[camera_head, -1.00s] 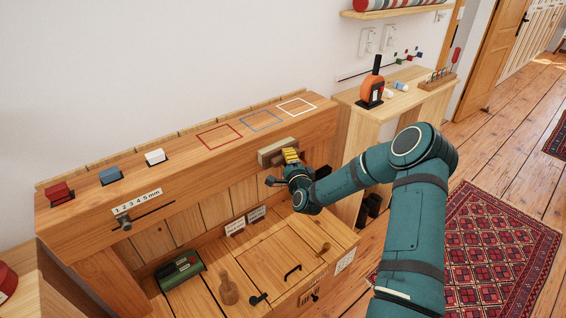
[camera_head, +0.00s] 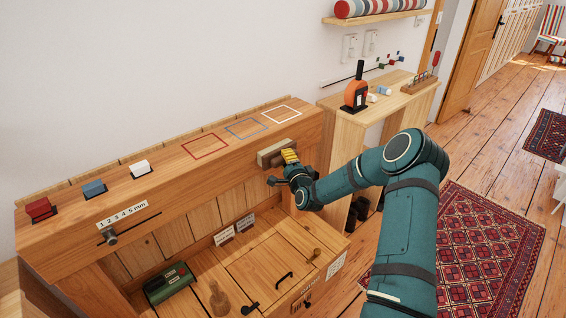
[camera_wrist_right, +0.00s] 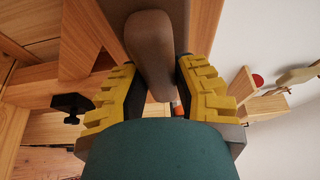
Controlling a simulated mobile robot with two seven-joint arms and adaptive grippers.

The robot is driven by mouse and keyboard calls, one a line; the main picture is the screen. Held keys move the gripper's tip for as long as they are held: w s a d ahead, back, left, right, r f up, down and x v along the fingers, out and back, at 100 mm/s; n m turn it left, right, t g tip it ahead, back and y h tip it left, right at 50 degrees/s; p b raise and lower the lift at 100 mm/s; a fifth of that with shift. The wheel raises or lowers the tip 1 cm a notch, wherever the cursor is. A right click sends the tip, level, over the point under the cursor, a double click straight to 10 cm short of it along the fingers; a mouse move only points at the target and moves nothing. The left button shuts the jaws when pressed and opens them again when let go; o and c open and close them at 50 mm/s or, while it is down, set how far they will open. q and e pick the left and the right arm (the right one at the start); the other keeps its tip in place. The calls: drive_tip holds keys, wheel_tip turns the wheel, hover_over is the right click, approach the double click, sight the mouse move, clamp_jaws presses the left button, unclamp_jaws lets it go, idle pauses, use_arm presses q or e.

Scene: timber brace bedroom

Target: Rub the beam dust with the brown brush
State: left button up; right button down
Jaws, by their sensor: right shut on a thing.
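The brown brush (camera_head: 276,153) shows as a tan wooden block against the front face of the timber beam (camera_head: 175,165), near its right end. My right gripper (camera_head: 289,163) is shut on it. In the right wrist view, the brush's brown handle (camera_wrist_right: 150,50) stands between the yellow fingers of my right gripper (camera_wrist_right: 160,90). The brush appears to touch the beam, but the contact is hidden. I cannot make out any dust on the beam; the face behind the brush is covered. My left gripper is not in view.
Red (camera_head: 39,209), blue (camera_head: 94,188) and white (camera_head: 139,168) blocks sit on the beam top, left of three coloured outlines. Below are a green box (camera_head: 169,283) and a wooden lid with a black handle (camera_head: 285,281). A side table (camera_head: 395,102) stands to the right.

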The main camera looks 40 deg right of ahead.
sight(298, 154)
drive_tip(key=shift+w+d, duration=0.15)
drive_tip(key=shift+d, duration=1.2)
drive_tip(key=shift+w+d, duration=0.1)
drive_tip(key=shift+d, duration=1.25)
drive_tip(key=shift+a, duration=0.1)
drive_tip(key=shift+s+a, duration=0.2)
drive_tip(key=shift+a, duration=2.1)
drive_tip(key=shift+s+a, duration=0.2)
drive_tip(key=shift+a, duration=2.15)
drive_tip(key=shift+s+a, duration=0.2)
drive_tip(key=shift+a, duration=3.75)
drive_tip(key=shift+s, duration=0.1)
drive_tip(key=shift+s+d, duration=0.15)
drive_tip(key=shift+s, duration=1.3)
drive_tip(key=shift+s+d, duration=0.15)
drive_tip(key=shift+s, duration=1.3)
